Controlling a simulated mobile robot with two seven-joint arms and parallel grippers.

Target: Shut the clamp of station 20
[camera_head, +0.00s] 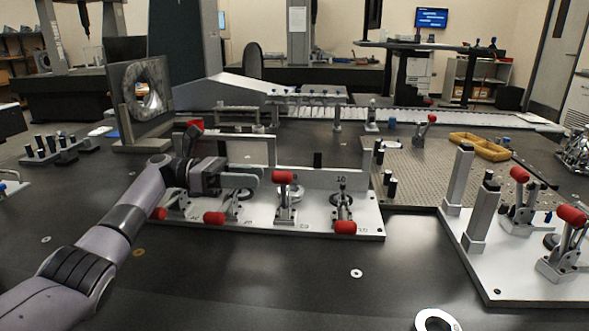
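A pale fixture plate (372,222) in the middle of the table carries a row of toggle clamps. One clamp has its red handle (283,177) raised. Other red handles lie low at the front: one at the right (345,227), one left of the middle (214,217) and one at the far left (157,213). Small station marks show on the plate, but I cannot read a 20 for certain. My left gripper (252,177) is over the left half of the row, left of the raised handle and apart from it. It partly hides the clamps behind it, and its finger gap is unclear. My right gripper is out of view.
A second plate (510,288) with posts and red-handled clamps stands at the right. A ring-shaped part in an upright block (130,112) stands behind my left arm. A perforated plate with a yellow tray (480,146) lies at the back right. The front table is mostly clear.

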